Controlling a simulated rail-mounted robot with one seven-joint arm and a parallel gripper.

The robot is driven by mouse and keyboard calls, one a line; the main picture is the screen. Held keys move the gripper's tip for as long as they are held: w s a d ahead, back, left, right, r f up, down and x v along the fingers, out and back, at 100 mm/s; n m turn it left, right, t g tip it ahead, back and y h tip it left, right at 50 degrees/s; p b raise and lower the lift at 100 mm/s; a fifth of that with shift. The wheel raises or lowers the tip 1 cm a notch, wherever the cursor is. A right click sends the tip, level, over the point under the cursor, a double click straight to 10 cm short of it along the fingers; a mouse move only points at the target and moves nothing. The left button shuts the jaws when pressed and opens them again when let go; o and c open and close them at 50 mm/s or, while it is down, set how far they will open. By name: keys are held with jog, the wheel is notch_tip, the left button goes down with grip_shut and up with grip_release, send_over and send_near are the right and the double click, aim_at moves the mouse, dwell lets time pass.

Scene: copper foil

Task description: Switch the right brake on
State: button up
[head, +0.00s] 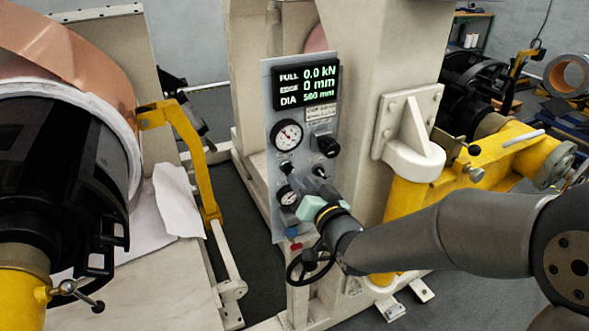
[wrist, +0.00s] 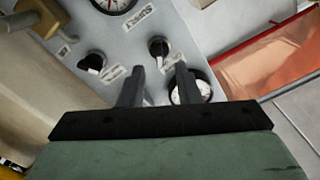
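The grey control panel (head: 270,100) stands in the middle of the head view. It carries two small black switches side by side, the left one (head: 286,168) and the right one (head: 319,172). The wrist view appears turned over, so the right switch seems to be the black one at left (wrist: 92,62) and the left switch the one nearer the middle (wrist: 158,47). My gripper (wrist: 160,70) is open and empty, its two fingers apart. It is in front of the panel's lower part, its fingers apparently clear of both switches. I cannot tell the switches' positions.
An upper gauge (head: 288,136), a black knob (head: 327,147), a lower gauge (head: 287,197) and a lit display (head: 306,84) share the panel. A black handwheel (head: 309,262) is below. The copper roll (head: 60,45) stands left and the white machine column (head: 385,60) right.

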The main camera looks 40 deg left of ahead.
aim_at(289, 171)
jog(key=x, duration=0.5)
jog(key=shift+d+p, duration=0.1)
jog(key=shift+p, duration=0.3)
jog(key=c, duration=0.6)
